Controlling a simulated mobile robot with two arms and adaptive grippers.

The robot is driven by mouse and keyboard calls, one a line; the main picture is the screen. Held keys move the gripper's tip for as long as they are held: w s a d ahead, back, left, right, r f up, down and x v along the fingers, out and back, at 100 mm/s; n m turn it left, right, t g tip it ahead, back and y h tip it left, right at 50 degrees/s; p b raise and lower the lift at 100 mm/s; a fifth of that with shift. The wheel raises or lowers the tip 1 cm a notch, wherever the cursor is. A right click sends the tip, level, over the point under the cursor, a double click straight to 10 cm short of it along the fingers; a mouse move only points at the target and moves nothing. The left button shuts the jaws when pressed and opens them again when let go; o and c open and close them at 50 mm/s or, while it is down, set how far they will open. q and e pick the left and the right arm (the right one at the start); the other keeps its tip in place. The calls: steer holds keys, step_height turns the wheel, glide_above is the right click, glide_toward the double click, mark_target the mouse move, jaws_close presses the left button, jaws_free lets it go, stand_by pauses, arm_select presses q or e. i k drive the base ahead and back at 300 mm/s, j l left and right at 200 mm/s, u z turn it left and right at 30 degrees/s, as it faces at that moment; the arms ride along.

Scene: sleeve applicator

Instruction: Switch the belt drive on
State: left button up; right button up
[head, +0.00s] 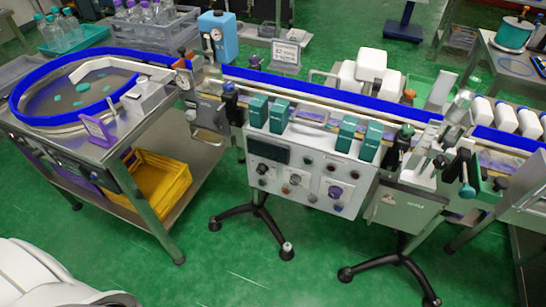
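The belt drive's control panel (290,202) is a light grey box hung on the front of the conveyor, in the middle of the head view. It carries a dark display (268,152), several small knobs and buttons, and a larger purple knob (335,192) at the right. The labels and switch positions are too small to read. The conveyor (390,117) runs behind the panel between blue guide rails. From this single frame I cannot tell whether the belt moves. Neither of my grippers is in view.
A round turntable (40,122) with a blue rim stands at the left, above a yellow crate (160,184). Black-footed stands (262,215) support the line. The green floor in front is clear.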

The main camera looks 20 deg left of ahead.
mark_target(336, 192)
steer(key=k+l, duration=0.15)
steer(key=k, duration=0.35)
steer(key=k+l, duration=0.2)
steer(key=k, duration=0.3)
